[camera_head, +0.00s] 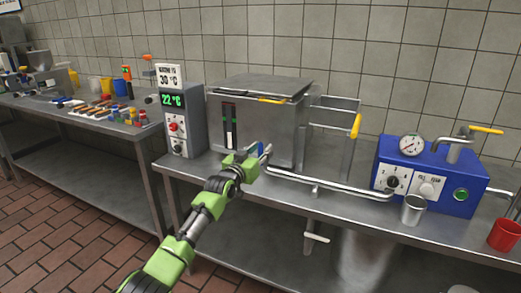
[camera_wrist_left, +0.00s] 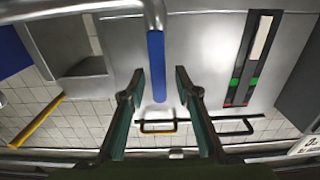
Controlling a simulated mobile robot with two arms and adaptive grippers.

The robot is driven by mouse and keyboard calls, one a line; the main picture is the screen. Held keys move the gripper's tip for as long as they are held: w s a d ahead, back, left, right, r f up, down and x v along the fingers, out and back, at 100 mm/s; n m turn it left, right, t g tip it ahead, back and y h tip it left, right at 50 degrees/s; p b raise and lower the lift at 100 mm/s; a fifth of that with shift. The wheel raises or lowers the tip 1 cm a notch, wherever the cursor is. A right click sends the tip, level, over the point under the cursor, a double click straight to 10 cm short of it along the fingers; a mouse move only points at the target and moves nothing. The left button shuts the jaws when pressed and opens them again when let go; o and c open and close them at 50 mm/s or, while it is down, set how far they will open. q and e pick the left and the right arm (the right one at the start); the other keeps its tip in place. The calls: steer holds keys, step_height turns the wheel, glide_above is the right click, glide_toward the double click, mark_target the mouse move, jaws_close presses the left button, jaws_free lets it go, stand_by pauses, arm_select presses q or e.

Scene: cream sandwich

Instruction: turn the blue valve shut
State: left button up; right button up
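The blue valve handle (camera_wrist_left: 156,62) hangs from a steel pipe (camera_wrist_left: 75,10) in the left wrist view. In the head view the blue valve handle (camera_head: 261,149) shows only as a small bit at the front of the steel tank (camera_head: 271,127), mostly hidden by my gripper. My left gripper (camera_head: 248,157) is at the handle. In the left wrist view my left gripper (camera_wrist_left: 159,82) is open, with one finger on each side of the handle and a gap on both sides. My right gripper is not in view.
A control box (camera_head: 180,110) reading 22 °C stands left of the tank. A pipe (camera_head: 330,186) runs right to a blue machine (camera_head: 430,172) with a gauge. A metal cup (camera_head: 413,210) and a red cup (camera_head: 505,235) stand near it. A cluttered table (camera_head: 60,108) is left.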

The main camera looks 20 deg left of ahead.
arm_select(q)
steer(key=shift+s+r, duration=0.1)
steer(key=shift+s, duration=0.05)
steer(key=s, duration=1.1)
steer(key=shift+s+a, duration=0.2)
steer(key=shift+s, duration=0.2)
